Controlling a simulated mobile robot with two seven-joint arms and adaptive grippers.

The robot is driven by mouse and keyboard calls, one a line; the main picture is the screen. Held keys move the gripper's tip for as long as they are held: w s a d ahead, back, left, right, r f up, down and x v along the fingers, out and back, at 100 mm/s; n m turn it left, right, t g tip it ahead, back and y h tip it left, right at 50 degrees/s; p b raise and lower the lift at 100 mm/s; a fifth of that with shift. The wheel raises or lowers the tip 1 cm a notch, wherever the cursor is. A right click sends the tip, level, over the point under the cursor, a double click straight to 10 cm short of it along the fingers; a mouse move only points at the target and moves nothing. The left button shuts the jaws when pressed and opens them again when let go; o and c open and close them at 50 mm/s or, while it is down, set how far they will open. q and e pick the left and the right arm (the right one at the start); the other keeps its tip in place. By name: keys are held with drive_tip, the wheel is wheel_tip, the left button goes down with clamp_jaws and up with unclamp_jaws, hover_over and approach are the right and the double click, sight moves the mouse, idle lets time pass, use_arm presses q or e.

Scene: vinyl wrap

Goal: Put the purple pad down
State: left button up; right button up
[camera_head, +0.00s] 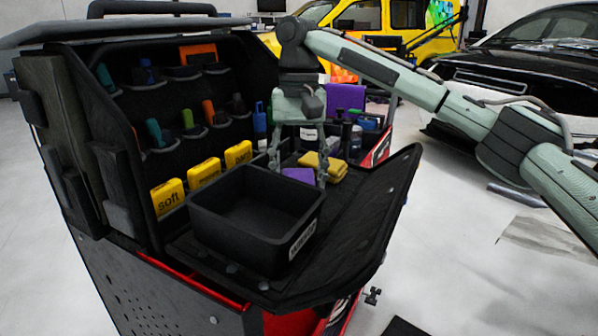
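The purple pad (298,174) lies low behind the far rim of the black box, and the rim hides its lower part. My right gripper (298,174) points down over it from above. Its two fingers are spread wide, one on each side of the pad, and seem slightly clear of its edges; contact is hard to make out. My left gripper is not in view.
An empty black box (255,215) with a label stands on the cart's fold-down shelf (365,215). Yellow pads (322,165) lie just right of the gripper, with bottles (346,137) behind. A purple item (345,97) stands farther back. Tool pockets (190,130) line the left.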

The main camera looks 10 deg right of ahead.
sight(299, 178)
drive_tip(key=o, duration=0.5)
drive_tip(key=shift+c, duration=0.2)
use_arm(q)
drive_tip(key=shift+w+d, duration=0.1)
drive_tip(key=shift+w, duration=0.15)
use_arm(e)
drive_tip(key=shift+r+b, duration=0.1)
drive_tip(key=shift+b, duration=0.2)
drive_tip(key=shift+r, duration=0.4)
drive_tip(key=r, duration=0.2)
drive_tip(key=r+p, duration=0.1)
drive_tip(key=r, duration=0.1)
drive_tip(key=shift+w+r, duration=0.2)
drive_tip(key=shift+r, duration=0.05)
use_arm(q)
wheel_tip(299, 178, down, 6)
drive_tip(key=p, duration=0.2)
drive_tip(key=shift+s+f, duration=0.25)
use_arm(e)
wheel_tip(299, 178, up, 7)
drive_tip(key=shift+w, duration=0.3)
